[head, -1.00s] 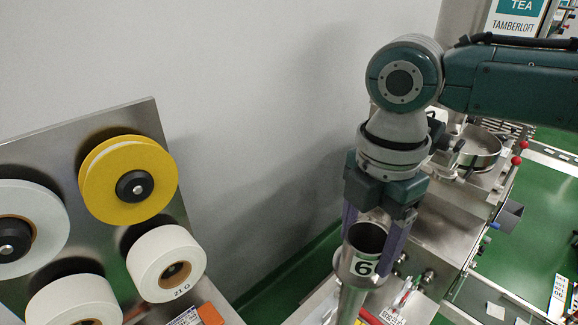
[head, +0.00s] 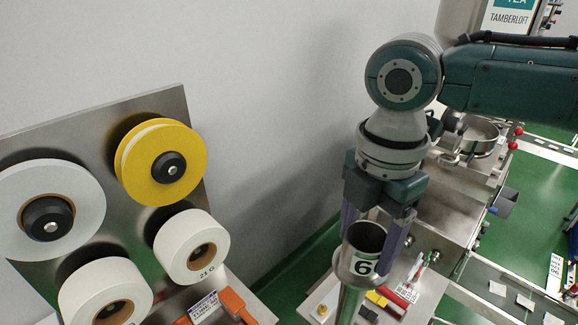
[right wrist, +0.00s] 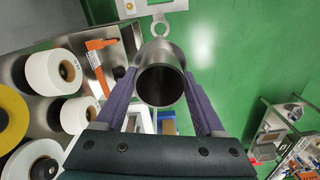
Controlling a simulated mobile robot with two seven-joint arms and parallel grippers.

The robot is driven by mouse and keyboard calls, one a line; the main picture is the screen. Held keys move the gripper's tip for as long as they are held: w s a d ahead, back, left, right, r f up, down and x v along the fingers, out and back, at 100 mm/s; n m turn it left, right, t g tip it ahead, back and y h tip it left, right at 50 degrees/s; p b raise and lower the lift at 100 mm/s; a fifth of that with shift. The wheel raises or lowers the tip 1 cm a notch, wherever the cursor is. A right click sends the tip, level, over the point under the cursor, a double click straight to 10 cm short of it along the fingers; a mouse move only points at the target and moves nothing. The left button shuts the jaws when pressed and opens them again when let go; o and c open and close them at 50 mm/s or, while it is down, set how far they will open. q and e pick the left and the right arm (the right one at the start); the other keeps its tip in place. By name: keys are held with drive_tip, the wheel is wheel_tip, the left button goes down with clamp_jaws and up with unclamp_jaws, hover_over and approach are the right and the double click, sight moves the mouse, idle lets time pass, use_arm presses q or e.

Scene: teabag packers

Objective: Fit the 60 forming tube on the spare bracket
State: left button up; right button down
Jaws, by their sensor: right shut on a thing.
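The forming tube (head: 352,296) is a steel tube with a wide open collar and a white label reading 6; the rest of the label is hidden. My right gripper (head: 375,240) is shut on it at the collar and holds it upright. In the right wrist view the tube (right wrist: 160,84) shows mouth-on between the two purple fingers of the gripper (right wrist: 163,95). The tube's lower end is out of the head view. A flat steel plate with a ring (right wrist: 161,28) shows beyond the tube; I cannot tell if it is the spare bracket. My left gripper is not in view.
A tilted steel panel (head: 75,127) at left carries a yellow reel (head: 140,170) and several white rolls (head: 172,250). An orange-handled tool (head: 238,305) lies below them. Small tools lie on a bench (head: 425,295) beside the tube.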

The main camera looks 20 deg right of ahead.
sight(344, 323)
drive_tip(key=shift+n, duration=0.5)
wheel_tip(344, 323, down, 17)
drive_tip(key=b, duration=1.7)
drive_tip(key=shift+f, duration=0.2)
drive_tip(key=shift+r, duration=0.1)
drive_tip(key=shift+r, duration=0.1)
drive_tip(key=shift+f+b, duration=1.95)
drive_tip(key=shift+f, duration=1.05)
drive_tip(key=shift+r+p, duration=0.1)
drive_tip(key=shift+p, duration=0.35)
